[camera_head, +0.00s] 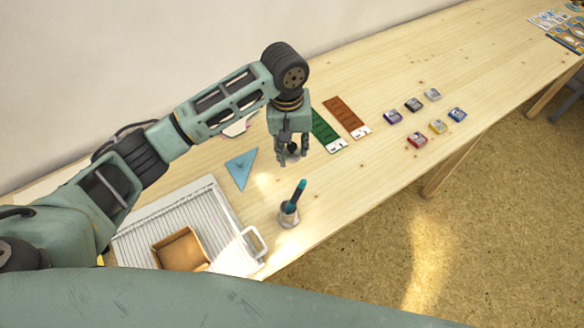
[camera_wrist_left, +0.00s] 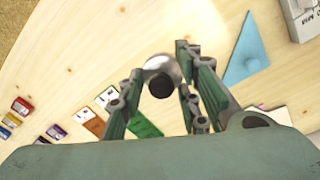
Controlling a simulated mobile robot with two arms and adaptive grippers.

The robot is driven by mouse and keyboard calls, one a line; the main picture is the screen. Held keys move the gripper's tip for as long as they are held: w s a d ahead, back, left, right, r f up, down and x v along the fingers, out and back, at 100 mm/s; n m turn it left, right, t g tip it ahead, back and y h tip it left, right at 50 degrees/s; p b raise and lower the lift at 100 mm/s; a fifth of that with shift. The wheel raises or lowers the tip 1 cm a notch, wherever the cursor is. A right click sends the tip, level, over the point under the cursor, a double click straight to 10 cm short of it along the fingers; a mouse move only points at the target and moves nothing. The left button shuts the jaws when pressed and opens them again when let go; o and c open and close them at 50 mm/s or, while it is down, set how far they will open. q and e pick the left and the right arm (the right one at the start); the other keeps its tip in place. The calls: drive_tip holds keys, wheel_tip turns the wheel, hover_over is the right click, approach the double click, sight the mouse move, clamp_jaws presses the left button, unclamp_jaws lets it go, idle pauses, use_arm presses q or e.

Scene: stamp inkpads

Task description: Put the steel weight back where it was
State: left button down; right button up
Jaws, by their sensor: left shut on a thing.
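The steel weight (camera_wrist_left: 161,72) is a shiny round piece with a dark knob, seen between the fingers in the left wrist view. My left gripper (camera_wrist_left: 158,88) is shut on it. In the head view my left gripper (camera_head: 293,160) points down over the table, beside the green strip, and its fingers mostly hide the weight. I cannot tell whether the weight touches the table. My right gripper is not in view.
A blue triangle (camera_head: 241,168), a green strip (camera_head: 325,133) and a brown strip (camera_head: 345,116) lie near the gripper. Several inkpads (camera_head: 416,139) lie to the right. A ribbed tray (camera_head: 150,222) holds a cardboard box (camera_head: 180,249).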

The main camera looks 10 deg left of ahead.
sight(292, 153)
use_arm(q)
wheel_tip(292, 153, down, 3)
drive_tip(key=shift+s+f, duration=0.1)
drive_tip(key=shift+f, duration=0.75)
wheel_tip(292, 153, down, 2)
drive_tip(key=shift+f, duration=0.6)
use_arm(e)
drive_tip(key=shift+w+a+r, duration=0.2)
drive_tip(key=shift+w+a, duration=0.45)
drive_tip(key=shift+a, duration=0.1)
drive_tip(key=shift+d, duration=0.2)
use_arm(q)
drive_tip(key=c, duration=1.3)
unclamp_jaws()
drive_tip(key=shift+f, duration=0.15)
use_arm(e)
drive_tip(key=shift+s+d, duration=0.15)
